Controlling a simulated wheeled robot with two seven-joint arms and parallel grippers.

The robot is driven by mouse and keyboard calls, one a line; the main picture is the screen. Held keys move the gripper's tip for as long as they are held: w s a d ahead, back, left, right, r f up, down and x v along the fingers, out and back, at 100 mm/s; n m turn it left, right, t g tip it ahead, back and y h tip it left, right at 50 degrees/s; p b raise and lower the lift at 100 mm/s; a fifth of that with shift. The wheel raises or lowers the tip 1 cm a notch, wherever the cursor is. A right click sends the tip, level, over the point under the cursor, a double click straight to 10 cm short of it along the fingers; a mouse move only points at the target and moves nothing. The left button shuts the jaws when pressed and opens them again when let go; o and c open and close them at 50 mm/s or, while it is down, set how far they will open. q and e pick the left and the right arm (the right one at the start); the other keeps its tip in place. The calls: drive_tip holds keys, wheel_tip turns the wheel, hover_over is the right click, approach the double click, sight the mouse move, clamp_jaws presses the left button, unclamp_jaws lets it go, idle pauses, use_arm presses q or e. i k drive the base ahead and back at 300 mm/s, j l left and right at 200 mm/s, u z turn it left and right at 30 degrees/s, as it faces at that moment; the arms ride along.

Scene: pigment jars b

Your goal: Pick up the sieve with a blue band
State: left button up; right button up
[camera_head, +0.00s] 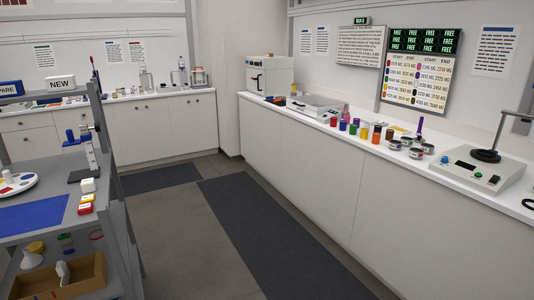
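Several small round silver-grey items that look like sieves stand in a group on the right counter, right of the coloured jars. One is at the group's front (416,153), one at its right (428,148) and one at its left (395,145). They are too small to tell which one has a blue band. Neither of my grippers is in view.
Coloured jars (376,138) stand left of the sieves. A device with a black disc (486,156) stands to their right. The long white counter (452,182) runs along the right wall. A grey shelf cart (122,215) stands at left. The floor mat (262,230) between is clear.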

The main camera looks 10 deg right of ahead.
sight(394, 145)
drive_tip(key=i+z, duration=0.15)
drive_tip(key=i, duration=0.35)
drive_tip(key=i+j+z, duration=0.15)
drive_tip(key=i, duration=0.35)
drive_tip(key=i+j+z, duration=0.15)
drive_tip(key=i, duration=0.3)
drive_tip(key=i+j+z, duration=0.2)
drive_tip(key=i+z, duration=0.2)
drive_tip(key=i+j+z, duration=0.25)
drive_tip(key=z, duration=0.2)
drive_tip(key=i+j+z, duration=0.25)
drive_tip(key=j+z, duration=0.15)
drive_tip(key=i+j+z, duration=0.2)
drive_tip(key=j+z, duration=0.3)
drive_tip(key=j, duration=0.15)
drive_tip(key=i+j, duration=0.15)
drive_tip(key=j+z, duration=0.05)
